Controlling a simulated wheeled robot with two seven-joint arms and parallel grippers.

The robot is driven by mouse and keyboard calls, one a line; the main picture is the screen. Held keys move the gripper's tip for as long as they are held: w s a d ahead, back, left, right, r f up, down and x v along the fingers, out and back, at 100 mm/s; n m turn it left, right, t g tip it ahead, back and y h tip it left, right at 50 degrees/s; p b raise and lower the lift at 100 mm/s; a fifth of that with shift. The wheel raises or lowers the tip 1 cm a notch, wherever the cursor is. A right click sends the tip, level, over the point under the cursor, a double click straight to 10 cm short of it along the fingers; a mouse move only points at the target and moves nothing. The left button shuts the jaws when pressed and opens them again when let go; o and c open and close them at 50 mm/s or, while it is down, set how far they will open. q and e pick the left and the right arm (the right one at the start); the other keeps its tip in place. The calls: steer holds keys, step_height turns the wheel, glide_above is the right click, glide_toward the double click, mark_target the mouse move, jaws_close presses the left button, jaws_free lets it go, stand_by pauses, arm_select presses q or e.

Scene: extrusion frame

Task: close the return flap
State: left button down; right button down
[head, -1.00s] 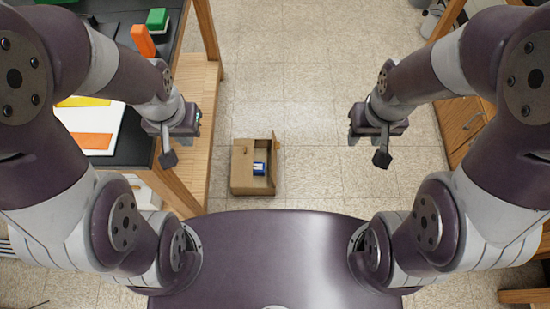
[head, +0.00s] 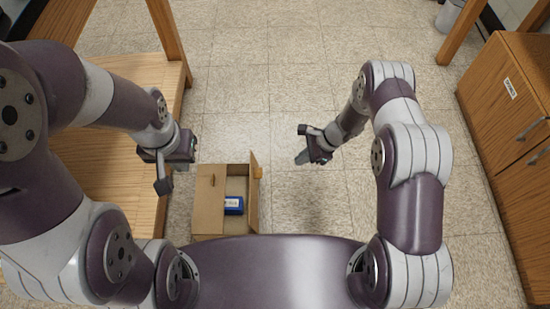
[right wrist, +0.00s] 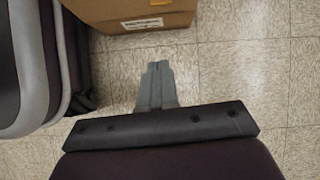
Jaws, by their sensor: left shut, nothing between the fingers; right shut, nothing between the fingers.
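An open cardboard box (head: 207,222) stands on the floor in front of my base. Its left part is covered, and a blue item (head: 234,205) lies inside. A flap (head: 253,190) stands up along its right side, with a small yellow-orange tab (head: 258,172) near its far end. My right gripper (head: 303,157) is shut and empty, to the right of the flap and apart from it. In the right wrist view its closed fingers (right wrist: 156,78) point toward the box (right wrist: 128,14), which shows a white label. My left gripper (head: 188,148) is shut and empty, beyond the box's far left corner.
A wooden bench (head: 120,175) is close on the left beside my left arm. A wooden cabinet (head: 505,130) stands on the right. The tiled floor (head: 290,90) is clear beyond the box and to its right.

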steer(key=a+f+m+b, duration=0.1)
steer(key=a+f+b, duration=0.5)
steer(key=a, duration=0.4)
steer(key=shift+w+f+b, duration=0.3)
steer(key=shift+f+b, duration=0.1)
steer(key=shift+f, duration=0.5)
steer(key=shift+a, duration=0.1)
steer(key=shift+a+r+h+p, duration=0.2)
steer(key=shift+a+h+p, duration=0.1)
steer(key=shift+p, duration=0.2)
steer(key=shift+a+r, duration=0.1)
